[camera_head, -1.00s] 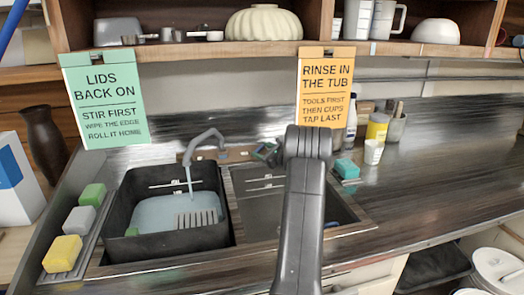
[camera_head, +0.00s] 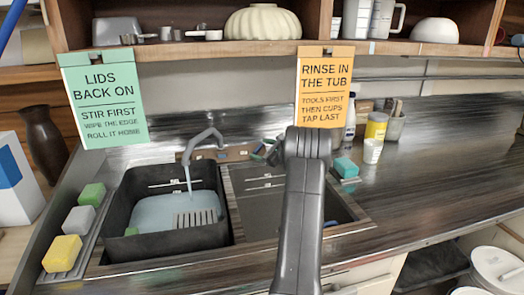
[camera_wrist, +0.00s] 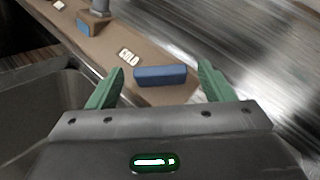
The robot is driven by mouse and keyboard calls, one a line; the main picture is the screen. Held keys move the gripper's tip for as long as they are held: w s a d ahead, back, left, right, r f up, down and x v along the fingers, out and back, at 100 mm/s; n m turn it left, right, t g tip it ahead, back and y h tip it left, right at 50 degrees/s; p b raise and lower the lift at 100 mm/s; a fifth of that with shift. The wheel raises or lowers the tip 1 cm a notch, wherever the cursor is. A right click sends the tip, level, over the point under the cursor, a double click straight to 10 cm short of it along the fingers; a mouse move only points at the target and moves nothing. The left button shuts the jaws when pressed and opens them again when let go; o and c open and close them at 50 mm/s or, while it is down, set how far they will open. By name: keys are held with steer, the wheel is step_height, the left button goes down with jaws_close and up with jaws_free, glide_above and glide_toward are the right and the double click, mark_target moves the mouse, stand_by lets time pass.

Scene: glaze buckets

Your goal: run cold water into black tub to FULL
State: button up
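The black tub (camera_head: 180,242) stands in the left basin of the sink. A thin stream from the grey tap (camera_head: 188,158) runs into it, and pale blue water (camera_head: 150,213) covers its bottom part. A white mark (camera_head: 174,183) is on the tub's back wall above the water; its lettering is too small to read. My gripper (camera_wrist: 158,84) has green fingers, spread apart and empty. Beyond and between the fingertips is a blue tap handle (camera_wrist: 160,76), beside a label reading COLD (camera_wrist: 129,57). In the head view my arm mostly hides the gripper (camera_head: 263,150).
The right basin (camera_head: 262,208) is empty where visible. Green, grey and yellow sponges (camera_head: 62,253) lie left of the tub. A teal sponge (camera_head: 346,168), a white cup (camera_head: 372,151) and a yellow jar (camera_head: 376,127) stand right of my arm. Two signs hang from the shelf above.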

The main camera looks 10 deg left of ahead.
steer(key=shift+d, duration=0.1)
steer(key=b+v, duration=0.1)
steer(key=v, duration=1.2)
steer(key=shift+s+d+b, duration=0.2)
steer(key=shift+s+b, duration=0.05)
steer(key=shift+b, duration=0.15)
stand_by(6.2)
